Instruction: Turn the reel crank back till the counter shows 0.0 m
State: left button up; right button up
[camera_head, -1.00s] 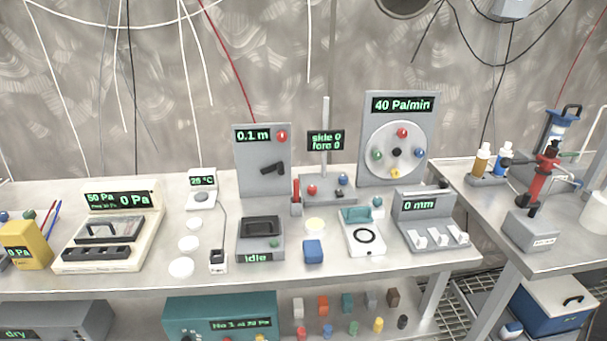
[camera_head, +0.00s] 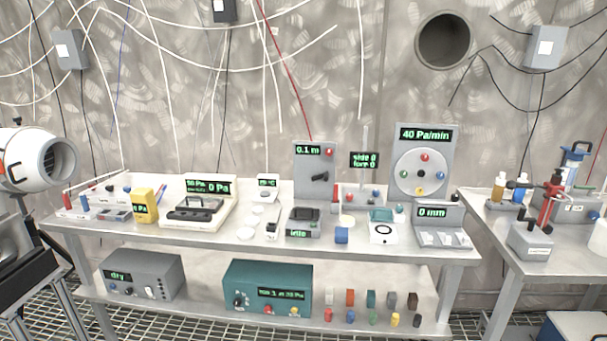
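The reel unit is a grey upright panel (camera_head: 310,187) standing at the back of the long steel bench. Its counter (camera_head: 307,150) shows 0.1 m in green. A red knob (camera_head: 329,152) sits at its top right. The black crank (camera_head: 320,177) is on the panel's front, below the counter. Its handle looks nearly level, small at this distance. Neither of my grippers is in the head view, and nothing touches the crank.
The long bench (camera_head: 140,224) carries many instruments, including a white balance-like unit (camera_head: 233,207) left of the reel and a dial panel (camera_head: 397,195) reading 40 Pa/min right of it. A second table (camera_head: 480,215) stands at the right. Grating floor (camera_head: 225,331) lies in front.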

aim_at(325, 176)
jog(key=u, duration=0.85)
jog(key=i, duration=1.6)
jog(key=z, duration=0.5)
